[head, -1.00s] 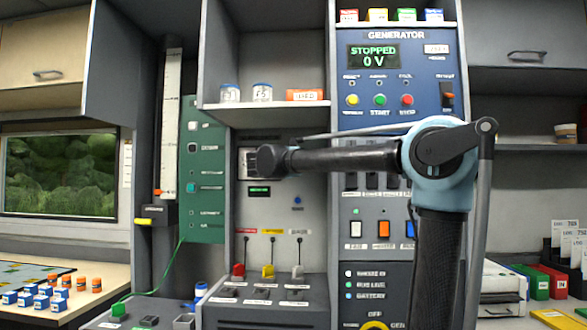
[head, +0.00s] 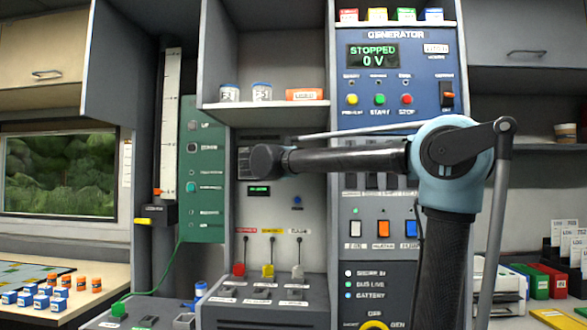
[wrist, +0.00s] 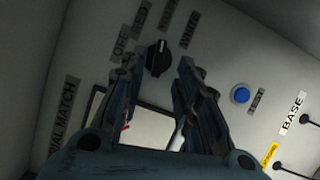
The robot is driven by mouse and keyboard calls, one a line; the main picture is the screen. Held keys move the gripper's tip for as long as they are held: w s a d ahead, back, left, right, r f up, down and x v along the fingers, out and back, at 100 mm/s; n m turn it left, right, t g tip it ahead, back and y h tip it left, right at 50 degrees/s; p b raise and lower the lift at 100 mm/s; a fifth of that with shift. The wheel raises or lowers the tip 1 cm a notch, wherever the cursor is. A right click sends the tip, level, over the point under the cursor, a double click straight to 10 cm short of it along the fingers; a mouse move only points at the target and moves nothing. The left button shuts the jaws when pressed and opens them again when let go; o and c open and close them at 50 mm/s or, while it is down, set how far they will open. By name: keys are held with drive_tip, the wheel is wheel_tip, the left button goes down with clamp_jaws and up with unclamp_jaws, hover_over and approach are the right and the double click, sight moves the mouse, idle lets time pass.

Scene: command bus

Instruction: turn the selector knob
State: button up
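A black selector knob (wrist: 158,58) with a white pointer line shows in the wrist view on a grey panel, with several small labels around it, one reading OFF. My gripper (wrist: 156,70) is open, one finger on each side of the knob in the picture. Contact with the knob or the panel cannot be told. In the head view my wrist and forearm cover the knob. A different, yellow-ringed knob (head: 374,326) is cut off at the bottom edge of the head view, with OFF and GEN labels by it.
A blue button (wrist: 240,94) is on the panel right of my gripper in the wrist view. A pale framed window (wrist: 150,130) lies behind the fingers. A shelf (head: 265,116) with jars overhangs my wrist. Coloured levers (head: 268,270) stand below it.

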drive_tip(key=v, duration=0.8)
drive_tip(key=shift+s, duration=0.1)
idle(0.3)
